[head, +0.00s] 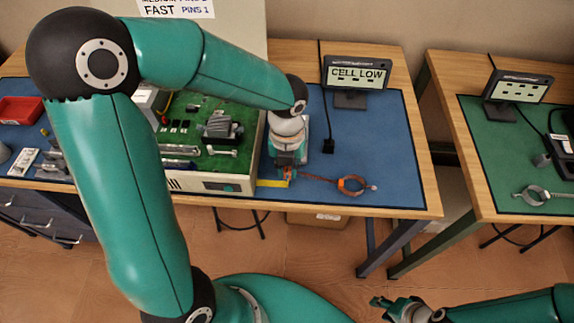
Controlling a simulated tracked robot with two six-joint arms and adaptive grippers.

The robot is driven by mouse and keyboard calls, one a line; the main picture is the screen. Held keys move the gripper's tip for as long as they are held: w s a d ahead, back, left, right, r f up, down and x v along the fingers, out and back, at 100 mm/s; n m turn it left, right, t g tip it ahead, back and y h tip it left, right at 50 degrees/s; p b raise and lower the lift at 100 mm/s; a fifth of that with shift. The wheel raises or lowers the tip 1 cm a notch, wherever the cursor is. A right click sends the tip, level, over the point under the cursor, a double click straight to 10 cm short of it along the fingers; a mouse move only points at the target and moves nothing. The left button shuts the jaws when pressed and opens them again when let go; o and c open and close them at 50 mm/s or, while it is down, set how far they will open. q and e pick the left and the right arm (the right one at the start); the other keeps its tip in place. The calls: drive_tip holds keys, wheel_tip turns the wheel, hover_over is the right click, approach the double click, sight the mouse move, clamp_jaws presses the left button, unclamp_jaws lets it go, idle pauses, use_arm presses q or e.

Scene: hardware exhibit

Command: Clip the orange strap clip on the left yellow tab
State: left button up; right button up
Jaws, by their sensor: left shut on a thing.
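My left gripper (288,172) reaches down over the front edge of the blue-matted table, beside the green board. It is shut on the orange strap clip (293,173), which is small and mostly hidden by the fingers. A thin reddish strap (320,179) runs right from it to an orange ring (352,185) lying on the blue mat. A yellow tab (271,183) sticks out at the right front corner of the board's case, just below and left of the fingers. I cannot tell whether clip and tab touch. My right gripper (384,304) is low at the bottom right, away from the tables; its fingers are unclear.
The green board (217,160) carries several metal parts. A "CELL LOW" display (355,73) stands at the back of the blue mat (385,140). A second table (480,170) at the right holds another display and a ring. A red tray (20,108) is at the far left.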

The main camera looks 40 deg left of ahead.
sight(288, 180)
use_arm(q)
drive_tip(key=shift+f, duration=0.55)
idle(0.7)
drive_tip(key=shift+f+b, duration=0.9)
drive_tip(key=shift+f, duration=0.65)
idle(1.4)
drive_tip(key=o, duration=0.8)
drive_tip(key=shift+o, duration=0.2)
drive_tip(key=o, duration=0.3)
drive_tip(key=shift+w, duration=0.1)
